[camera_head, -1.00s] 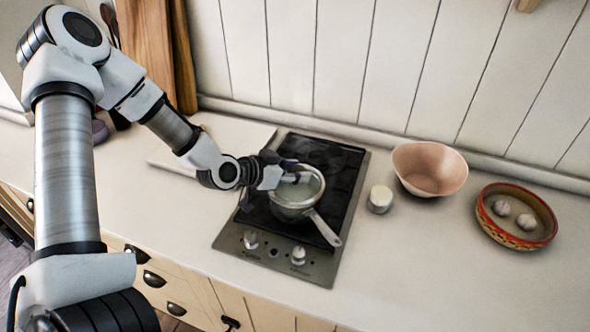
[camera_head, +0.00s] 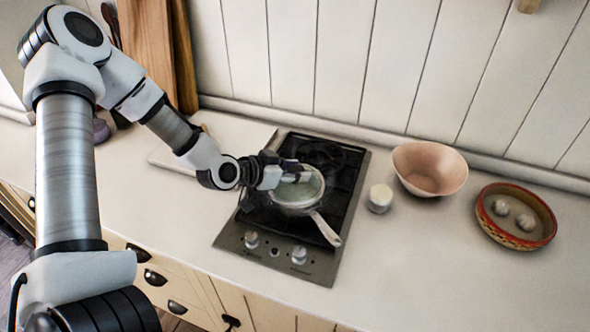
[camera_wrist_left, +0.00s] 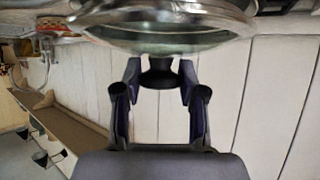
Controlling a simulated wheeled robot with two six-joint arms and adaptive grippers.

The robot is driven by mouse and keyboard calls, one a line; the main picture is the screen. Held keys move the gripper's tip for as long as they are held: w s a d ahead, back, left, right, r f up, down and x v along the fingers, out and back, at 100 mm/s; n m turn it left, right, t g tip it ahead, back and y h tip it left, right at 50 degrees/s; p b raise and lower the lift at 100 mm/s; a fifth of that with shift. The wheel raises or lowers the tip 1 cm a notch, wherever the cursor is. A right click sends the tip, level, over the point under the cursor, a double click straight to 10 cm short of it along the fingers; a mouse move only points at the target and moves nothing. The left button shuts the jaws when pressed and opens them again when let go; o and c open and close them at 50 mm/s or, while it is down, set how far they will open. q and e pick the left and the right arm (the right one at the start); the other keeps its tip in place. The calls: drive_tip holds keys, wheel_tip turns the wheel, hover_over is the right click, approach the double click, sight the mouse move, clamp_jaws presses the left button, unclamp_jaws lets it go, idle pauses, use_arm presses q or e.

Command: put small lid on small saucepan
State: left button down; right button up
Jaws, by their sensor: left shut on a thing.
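The small saucepan (camera_head: 301,209) stands on the cooktop, its handle (camera_head: 326,229) pointing toward the front right. The small lid (camera_head: 299,190) is glass with a metal rim and lies over the pan's mouth. I cannot tell whether its rim is fully seated. My left gripper (camera_head: 290,175) is at the lid's middle, above the pan. In the left wrist view my left gripper (camera_wrist_left: 160,90) is shut on the lid's dark knob (camera_wrist_left: 160,72), and the glass of the lid (camera_wrist_left: 160,40) spreads beyond the fingers. The saucepan's far left side is partly hidden by the gripper. My right gripper is out of view.
The cooktop (camera_head: 268,262) has knobs along its front. A white jar (camera_head: 380,199), a pink bowl (camera_head: 430,168) and a patterned dish (camera_head: 515,216) with garlic stand to the right. A white board (camera_head: 228,135) lies behind the left arm. The front right counter is clear.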

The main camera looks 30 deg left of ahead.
use_arm(q)
drive_tip(key=shift+f+b, duration=0.35)
idle(0.4)
drive_tip(key=c, duration=0.9)
unclamp_jaws()
drive_tip(key=shift+c, duration=0.2)
drive_tip(key=shift+r, duration=0.1)
